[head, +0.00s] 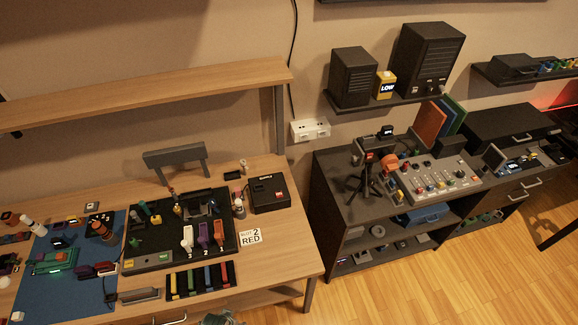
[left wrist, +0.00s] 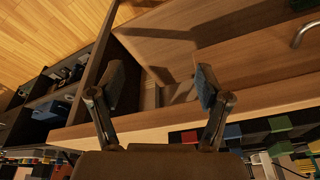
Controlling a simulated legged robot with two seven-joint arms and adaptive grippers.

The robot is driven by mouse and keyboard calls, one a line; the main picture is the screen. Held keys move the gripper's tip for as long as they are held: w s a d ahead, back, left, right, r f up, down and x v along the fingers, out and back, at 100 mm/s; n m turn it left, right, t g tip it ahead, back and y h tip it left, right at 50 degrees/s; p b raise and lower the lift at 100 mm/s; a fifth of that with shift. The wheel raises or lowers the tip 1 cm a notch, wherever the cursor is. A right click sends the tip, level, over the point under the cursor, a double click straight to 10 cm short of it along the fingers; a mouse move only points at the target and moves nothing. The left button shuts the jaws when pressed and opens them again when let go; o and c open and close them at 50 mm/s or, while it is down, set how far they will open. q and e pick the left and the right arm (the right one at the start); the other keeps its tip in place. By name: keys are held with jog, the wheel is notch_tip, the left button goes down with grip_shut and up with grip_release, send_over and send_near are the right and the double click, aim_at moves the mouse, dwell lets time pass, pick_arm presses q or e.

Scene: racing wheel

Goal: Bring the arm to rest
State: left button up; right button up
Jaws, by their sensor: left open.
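My left gripper (left wrist: 161,86) shows in the left wrist view with its two fingers spread wide apart. Nothing is between the fingers, and it is empty. Behind the fingers are brown wooden surfaces and the pale front edge of the workbench (left wrist: 290,108). In the head view a small grey-green shape shows at the bottom edge, in front of the workbench (head: 282,240); I cannot tell if it is my left gripper. My right gripper is in neither view.
A black tray of coloured tools (head: 202,280) lies near the bench's front edge, beside a black board (head: 150,240) and a blue mat (head: 75,285). A black box (head: 268,193) stands behind. A dark cabinet (head: 335,180) stands to the right; the wooden floor (head: 440,290) before it is clear.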

pick_arm(q)
jog(key=s+f+g+b, duration=0.1)
jog(key=s+f+b, duration=0.15)
jog(key=f, duration=0.85)
jog(key=s+f+b, duration=0.1)
jog(key=s+f, duration=0.2)
jog(key=f, duration=0.8)
jog(key=s+a+f+b, duration=0.1)
jog(key=s+f+b, duration=0.1)
jog(key=s+f, duration=0.6)
jog(key=s+a+f+g+b, duration=0.1)
jog(key=s+a+f+b, duration=0.1)
jog(key=s+f, duration=0.5)
jog(key=shift+s+a+f, duration=0.25)
jog(key=shift+s+f, duration=0.15)
jog(key=shift+f, duration=0.2)
